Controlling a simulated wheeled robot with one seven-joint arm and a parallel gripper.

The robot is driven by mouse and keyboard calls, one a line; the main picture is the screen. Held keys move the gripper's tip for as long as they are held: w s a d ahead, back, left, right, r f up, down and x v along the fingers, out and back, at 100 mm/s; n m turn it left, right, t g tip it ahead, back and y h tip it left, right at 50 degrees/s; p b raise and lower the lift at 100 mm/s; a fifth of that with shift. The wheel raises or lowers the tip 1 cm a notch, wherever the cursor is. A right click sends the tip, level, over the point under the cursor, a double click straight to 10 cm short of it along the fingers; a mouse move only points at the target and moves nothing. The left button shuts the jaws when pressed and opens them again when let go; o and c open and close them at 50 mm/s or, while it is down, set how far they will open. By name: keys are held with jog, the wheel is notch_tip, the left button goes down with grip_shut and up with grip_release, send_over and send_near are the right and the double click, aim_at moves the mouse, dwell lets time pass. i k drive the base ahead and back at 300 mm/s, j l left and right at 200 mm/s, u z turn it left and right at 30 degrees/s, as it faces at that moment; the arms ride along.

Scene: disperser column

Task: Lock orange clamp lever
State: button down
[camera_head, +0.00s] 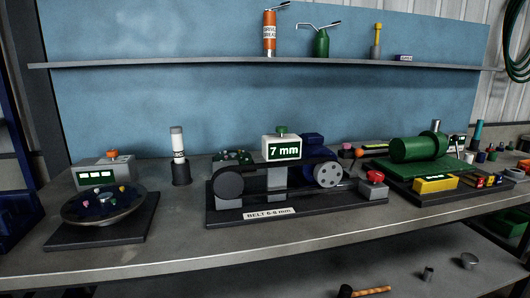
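A small orange ball (359,153) shows behind the belt machine, right of its blue motor. It looks like the knob of a lever, but its arm is mostly hidden, and I cannot tell whether it is locked. A second small orange knob (113,154) sits on top of a grey box (103,171) at the left of the bench. I cannot tell which is the clamp lever. My gripper is not in view.
The belt machine (282,148) with a "7 mm" display stands mid-bench. A green cylinder machine (420,148) is at the right. The bench's front strip (185,250) is clear.

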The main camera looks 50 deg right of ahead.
aim_at(359, 152)
jog(key=z, duration=1.35)
